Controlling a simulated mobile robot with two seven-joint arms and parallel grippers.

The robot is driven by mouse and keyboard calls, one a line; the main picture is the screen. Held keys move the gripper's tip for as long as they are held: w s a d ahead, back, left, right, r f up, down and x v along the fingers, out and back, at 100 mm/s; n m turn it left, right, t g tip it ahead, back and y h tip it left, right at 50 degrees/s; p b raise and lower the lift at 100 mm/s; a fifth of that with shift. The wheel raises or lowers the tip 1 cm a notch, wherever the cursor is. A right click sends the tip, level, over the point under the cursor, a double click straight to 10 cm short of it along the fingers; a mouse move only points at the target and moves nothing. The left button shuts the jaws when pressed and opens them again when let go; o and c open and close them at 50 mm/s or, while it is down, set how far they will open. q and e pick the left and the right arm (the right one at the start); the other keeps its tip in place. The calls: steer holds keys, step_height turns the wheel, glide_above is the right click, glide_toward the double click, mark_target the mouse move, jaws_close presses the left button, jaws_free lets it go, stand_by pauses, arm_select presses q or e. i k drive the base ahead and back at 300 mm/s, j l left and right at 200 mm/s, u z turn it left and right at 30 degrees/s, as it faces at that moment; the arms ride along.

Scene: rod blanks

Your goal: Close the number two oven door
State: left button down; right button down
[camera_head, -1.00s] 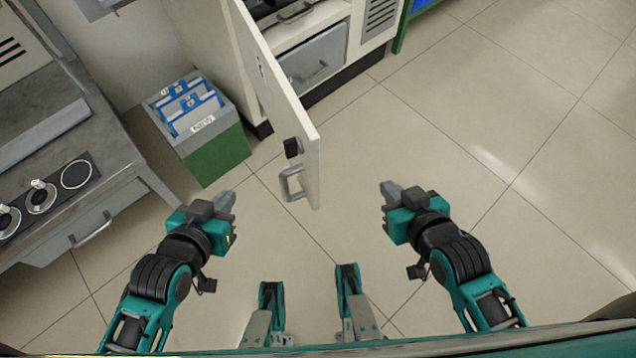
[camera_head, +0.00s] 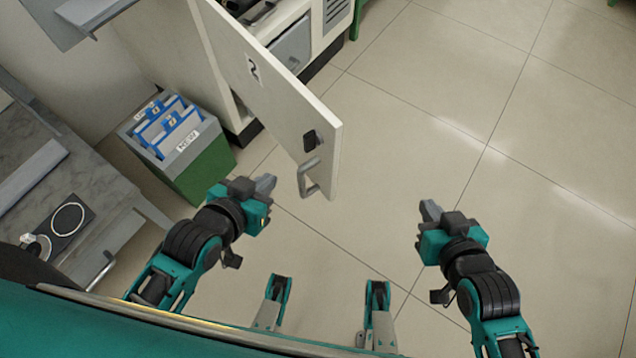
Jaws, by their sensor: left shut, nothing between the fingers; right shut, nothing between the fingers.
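The oven door (camera_head: 278,98) is white, carries a black "2" and stands swung open from its cabinet. A grey bar handle (camera_head: 309,178) and a black latch piece (camera_head: 311,141) sit near its free edge. My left gripper (camera_head: 266,184) is shut and empty, left of the handle and apart from it in the picture. My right gripper (camera_head: 428,208) is shut and empty, over the floor to the right of the door. The oven opening behind the door is mostly hidden.
A grey and green box (camera_head: 196,176) labelled NEW holds blue-edged dividers left of the door. A grey bench (camera_head: 95,180) with round dials stands at the far left. A grey drawer (camera_head: 291,46) shows behind the door. The floor to the right is clear.

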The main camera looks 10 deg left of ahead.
mark_target(288, 109)
steer(key=k+j, duration=0.1)
steer(key=j, duration=0.3)
steer(key=k+j+z, duration=0.15)
steer(key=j, duration=0.25)
steer(key=k+j, duration=0.15)
steer(key=j, duration=0.2)
steer(key=k+j+z, duration=0.15)
steer(key=j, duration=0.25)
